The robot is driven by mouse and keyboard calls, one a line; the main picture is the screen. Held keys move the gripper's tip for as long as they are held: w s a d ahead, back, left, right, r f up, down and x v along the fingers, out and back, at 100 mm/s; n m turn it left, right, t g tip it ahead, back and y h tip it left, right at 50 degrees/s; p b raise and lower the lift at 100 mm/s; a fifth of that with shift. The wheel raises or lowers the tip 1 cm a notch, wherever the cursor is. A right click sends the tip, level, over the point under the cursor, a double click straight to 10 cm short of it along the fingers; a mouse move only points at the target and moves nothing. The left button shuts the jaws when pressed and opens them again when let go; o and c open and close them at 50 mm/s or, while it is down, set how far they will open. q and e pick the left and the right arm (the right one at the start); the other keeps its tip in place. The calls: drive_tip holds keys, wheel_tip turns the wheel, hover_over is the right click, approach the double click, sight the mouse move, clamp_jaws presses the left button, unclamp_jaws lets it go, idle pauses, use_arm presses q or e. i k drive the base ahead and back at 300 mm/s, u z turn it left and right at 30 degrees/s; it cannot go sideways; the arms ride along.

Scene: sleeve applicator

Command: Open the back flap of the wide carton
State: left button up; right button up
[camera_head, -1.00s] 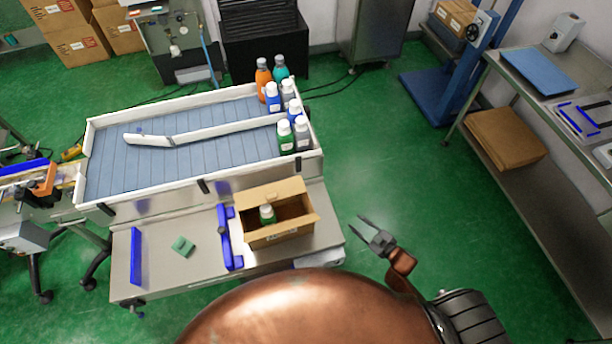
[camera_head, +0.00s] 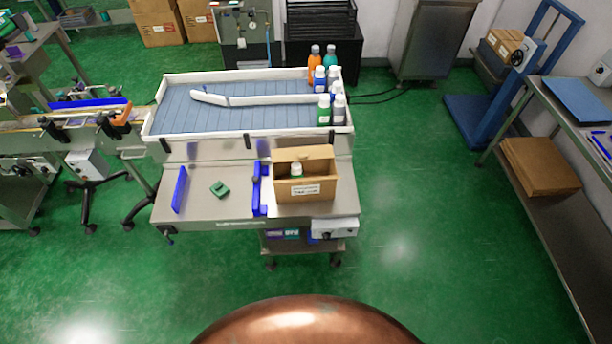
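The wide carton (camera_head: 305,188) stands upright on the right part of the steel table, beside a blue rail. Its top is open, and one bottle with a white cap (camera_head: 296,170) shows inside. The back flap (camera_head: 304,153) stands up and leans back along the far edge. Whether the side flaps are folded down is too small to tell. Neither of my grippers shows in this view; only a copper-coloured part of my own body is at the bottom.
Blue rails (camera_head: 257,188) and a small green block (camera_head: 220,188) are on the steel table (camera_head: 225,209). Behind it a conveyor tray (camera_head: 180,112) holds several bottles (camera_head: 324,109) at its right end. Green floor is clear in front and to the right.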

sight(283, 155)
drive_tip(key=u, duration=0.05)
drive_tip(key=k, duration=0.55)
drive_tip(key=z, duration=0.75)
drive_tip(key=i, duration=1.3)
drive_tip(key=u, duration=0.55)
